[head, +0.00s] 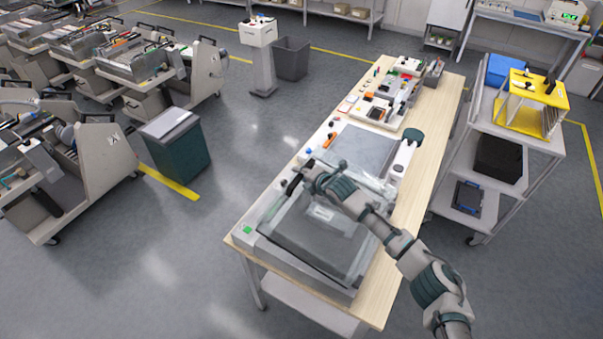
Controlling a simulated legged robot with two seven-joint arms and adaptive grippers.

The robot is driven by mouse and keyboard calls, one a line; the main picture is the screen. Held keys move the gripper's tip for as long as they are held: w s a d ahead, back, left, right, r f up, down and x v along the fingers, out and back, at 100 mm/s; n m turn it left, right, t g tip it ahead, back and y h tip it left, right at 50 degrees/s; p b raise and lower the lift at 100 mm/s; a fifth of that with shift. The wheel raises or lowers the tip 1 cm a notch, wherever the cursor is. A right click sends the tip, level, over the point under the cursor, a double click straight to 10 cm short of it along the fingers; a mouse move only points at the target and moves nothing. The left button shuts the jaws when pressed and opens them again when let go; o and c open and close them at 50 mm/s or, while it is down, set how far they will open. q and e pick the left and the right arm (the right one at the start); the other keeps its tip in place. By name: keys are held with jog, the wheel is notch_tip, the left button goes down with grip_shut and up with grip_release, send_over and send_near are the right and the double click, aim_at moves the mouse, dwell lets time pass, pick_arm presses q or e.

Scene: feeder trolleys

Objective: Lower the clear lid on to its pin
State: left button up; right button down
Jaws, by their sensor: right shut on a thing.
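The clear lid (318,240) is a large see-through panel over the grey machine (290,262) at the near end of the wooden table. It looks tilted, with its far edge near my gripper. My right gripper (303,175) is at the lid's far left part, its arm reaching in from the lower right. It is shut on the lid's edge, though the fingertips are small and partly hidden by the hand. I cannot make out the pin, nor whether the lid touches it. My left gripper is not in view.
The wooden table (418,185) has a bare strip along its right side. A grey flat panel (362,150) and several small parts lie farther back. A shelf trolley (535,133) stands right. Feeder trolleys (85,175) and a dark green bin (178,150) stand left, with open floor between.

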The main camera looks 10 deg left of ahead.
jog(key=c, duration=1)
grip_release()
jog(key=shift+w+d+r, duration=0.1)
jog(key=shift+w+r, duration=0.05)
jog(key=shift+r, duration=0.2)
jog(key=shift+f, duration=0.15)
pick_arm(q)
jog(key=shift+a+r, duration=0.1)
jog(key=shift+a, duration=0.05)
pick_arm(e)
jog(key=v, duration=1.2)
jog(key=shift+d, duration=0.15)
jog(key=shift+f, duration=0.15)
